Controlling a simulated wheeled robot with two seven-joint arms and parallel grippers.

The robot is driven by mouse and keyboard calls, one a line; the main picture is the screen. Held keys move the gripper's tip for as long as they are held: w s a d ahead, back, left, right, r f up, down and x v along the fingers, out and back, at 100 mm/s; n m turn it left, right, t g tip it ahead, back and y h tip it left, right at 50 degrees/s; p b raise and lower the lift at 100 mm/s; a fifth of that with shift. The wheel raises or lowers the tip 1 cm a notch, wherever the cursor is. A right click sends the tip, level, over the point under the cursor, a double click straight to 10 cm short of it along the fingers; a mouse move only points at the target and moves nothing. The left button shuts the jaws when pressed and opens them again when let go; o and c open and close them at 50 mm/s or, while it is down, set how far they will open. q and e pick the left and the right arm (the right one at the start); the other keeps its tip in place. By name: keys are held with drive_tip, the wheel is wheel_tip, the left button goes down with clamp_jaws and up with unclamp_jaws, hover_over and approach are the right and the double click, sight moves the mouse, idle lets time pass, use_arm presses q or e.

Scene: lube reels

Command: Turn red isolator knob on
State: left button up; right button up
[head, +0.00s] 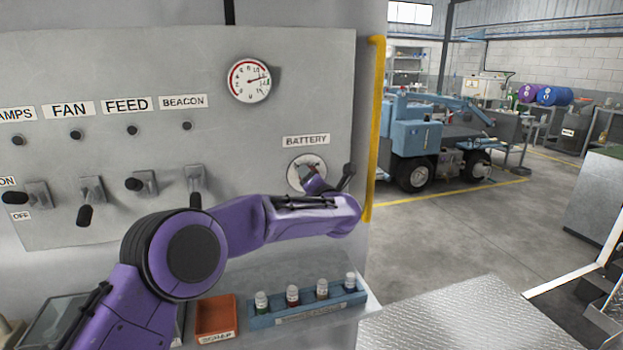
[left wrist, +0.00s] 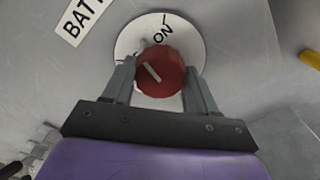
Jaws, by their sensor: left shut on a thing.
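The red isolator knob (left wrist: 160,72) sits on a round white dial plate (left wrist: 128,42) on the grey panel. The plate has an ON mark at its upper right in the left wrist view. The knob's pale pointer line slants toward the upper left in that view, not at ON. My left gripper (head: 314,180) is at the dial below the BATTERY label (head: 306,140), its fingers shut on the knob's two sides. In the head view the knob is mostly hidden by the gripper. My right gripper is out of view.
Several black toggle levers (head: 90,200) and a gauge (head: 249,80) are on the panel left of the dial. A yellow rail (head: 376,130) edges the panel at right. A blue vial rack (head: 308,309) and orange scrap tray (head: 215,318) stand on the shelf below.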

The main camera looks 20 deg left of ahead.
use_arm(q)
drive_tip(key=shift+r+m+p, duration=0.1)
drive_tip(key=shift+m+p, duration=1.55)
drive_tip(key=shift+m, duration=2.15)
drive_tip(key=o, duration=1.1)
drive_tip(key=shift+c, duration=0.2)
drive_tip(key=shift+d, duration=0.1)
